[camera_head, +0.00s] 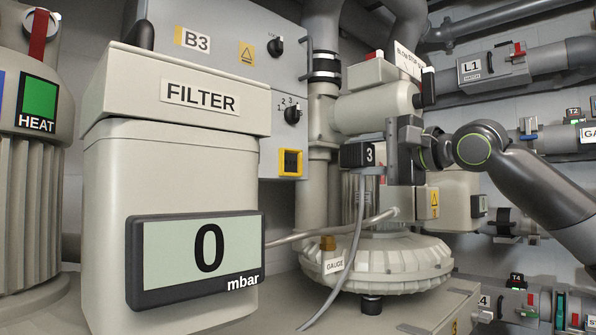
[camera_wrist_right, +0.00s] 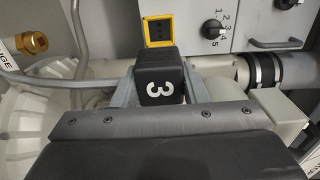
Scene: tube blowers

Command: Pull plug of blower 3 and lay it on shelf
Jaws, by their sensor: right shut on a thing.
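The black plug marked 3 (camera_head: 357,155) is held in the jaws of my right gripper (camera_head: 380,160), in front of the blower. The plug also shows in the right wrist view (camera_wrist_right: 157,82), between the two grey fingers (camera_wrist_right: 160,92). A grey cable (camera_head: 354,235) hangs from the plug and runs down to the lower edge. The yellow-framed socket (camera_head: 290,162) on the grey cabinet looks empty, and the plug is apart from it. The socket also shows in the right wrist view (camera_wrist_right: 160,27). The pale round blower (camera_head: 385,262) stands below. I cannot make out the shelf. My left gripper is not in view.
A FILTER box (camera_head: 180,180) with a 0 mbar display (camera_head: 195,250) stands at the front left. The B3 cabinet (camera_head: 225,60) with knobs is behind it. Pipes, a GAUGE tag (camera_head: 334,265) and a thin hose (camera_head: 310,231) surround the blower. L1 box (camera_head: 490,70) is at the upper right.

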